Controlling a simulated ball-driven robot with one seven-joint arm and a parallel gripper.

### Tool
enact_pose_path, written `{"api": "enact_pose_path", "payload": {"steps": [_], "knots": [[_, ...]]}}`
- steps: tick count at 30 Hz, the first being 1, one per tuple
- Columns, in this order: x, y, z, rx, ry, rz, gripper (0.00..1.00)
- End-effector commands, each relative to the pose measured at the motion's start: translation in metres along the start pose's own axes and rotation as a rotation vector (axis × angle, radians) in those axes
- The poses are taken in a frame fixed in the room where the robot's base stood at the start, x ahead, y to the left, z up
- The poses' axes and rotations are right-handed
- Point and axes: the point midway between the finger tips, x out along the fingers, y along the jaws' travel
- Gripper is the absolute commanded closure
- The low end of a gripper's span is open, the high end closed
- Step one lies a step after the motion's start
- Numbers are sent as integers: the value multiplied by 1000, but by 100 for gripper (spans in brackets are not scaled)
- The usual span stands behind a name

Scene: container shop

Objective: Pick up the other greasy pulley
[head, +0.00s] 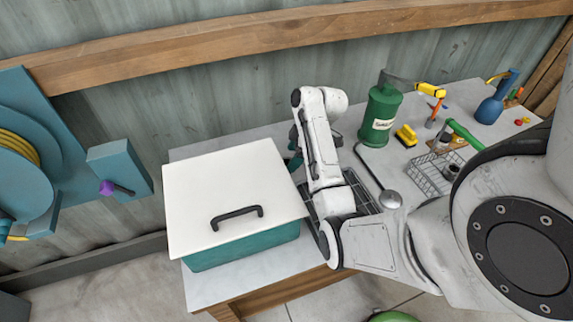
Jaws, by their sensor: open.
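A small dark round part (451,171), which may be a pulley, is in the wire basket (424,178) on the right half of the bench. It is too small to tell whether it is greasy. I make out no second pulley. My white arm crosses the middle of the bench, and its upper link hides my gripper. A dark rack (364,199) lies partly behind my arm, and I cannot see what it holds. A small teal piece (293,163) shows beside the link, mostly hidden.
A teal box (243,249) with a white handled lid (215,180) fills the bench's left side. A green canister (380,115), a yellow object (406,135), a wooden block (450,144) and a blue bottle (492,104) stand behind right. A blue wall reel (15,165) is far left.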

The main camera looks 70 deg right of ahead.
Motion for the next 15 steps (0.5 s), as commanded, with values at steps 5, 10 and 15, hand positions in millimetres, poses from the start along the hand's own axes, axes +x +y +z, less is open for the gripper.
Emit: {"api": "enact_pose_path", "payload": {"steps": [5, 10, 15], "knots": [[26, -2, 0, 1, -2, -4, 18], [36, -2, 0, 2, -1, -1, 18], [37, -1, 0, 1, 0, 0, 18]]}}
